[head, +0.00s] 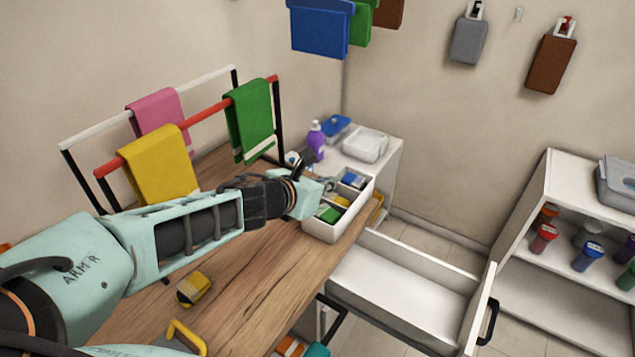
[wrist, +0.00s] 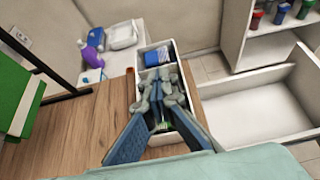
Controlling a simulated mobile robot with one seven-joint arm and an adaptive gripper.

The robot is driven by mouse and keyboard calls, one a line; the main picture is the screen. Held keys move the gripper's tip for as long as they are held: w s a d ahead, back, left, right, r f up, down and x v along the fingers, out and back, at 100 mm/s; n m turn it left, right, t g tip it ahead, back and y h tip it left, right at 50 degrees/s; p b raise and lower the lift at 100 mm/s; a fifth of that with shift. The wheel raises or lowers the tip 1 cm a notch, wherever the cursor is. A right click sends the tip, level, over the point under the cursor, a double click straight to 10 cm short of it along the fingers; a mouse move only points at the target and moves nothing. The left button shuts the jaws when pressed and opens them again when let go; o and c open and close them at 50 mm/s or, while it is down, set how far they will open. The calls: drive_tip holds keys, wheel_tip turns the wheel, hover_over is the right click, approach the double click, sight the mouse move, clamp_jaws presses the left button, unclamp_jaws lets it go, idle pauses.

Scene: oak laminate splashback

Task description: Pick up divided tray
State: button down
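The divided tray (head: 319,230) is a long white box with several compartments, near the right end of the wooden worktop. It holds blue, yellow and green items in the head view. In the wrist view the tray (wrist: 138,63) lies straight ahead, under the fingers. My gripper (head: 328,185) is at the tray's left long side in the head view. In the wrist view my gripper (wrist: 160,88) has its two fingers reaching over the tray, close together at the tips. Whether they touch or grip a wall or divider is hard to tell. The fingers hide part of the inside.
A towel rack (head: 190,120) with pink, yellow and green towels stands behind my arm. A purple bottle (head: 316,142) and white container (head: 365,145) are beyond the tray. An open drawer (head: 400,290) juts out right of the worktop. A yellow-black object (head: 195,289) lies nearer.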

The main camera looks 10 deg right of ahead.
drive_tip(key=shift+s+d+r+p, duration=0.15)
drive_tip(key=shift+s+r, duration=0.25)
drive_tip(key=shift+s, duration=0.4)
drive_tip(key=shift+s+d+r+p, duration=0.1)
drive_tip(key=shift+s+d+r, duration=0.25)
drive_tip(key=shift+s, duration=0.5)
drive_tip(key=shift+s+d+r+p, duration=0.15)
drive_tip(key=shift+s+r, duration=0.25)
drive_tip(key=shift+s, duration=0.4)
drive_tip(key=c, duration=2.7)
unclamp_jaws()
drive_tip(key=o, duration=2.1)
drive_tip(key=shift+o, duration=0.2)
drive_tip(key=shift+a, duration=0.1)
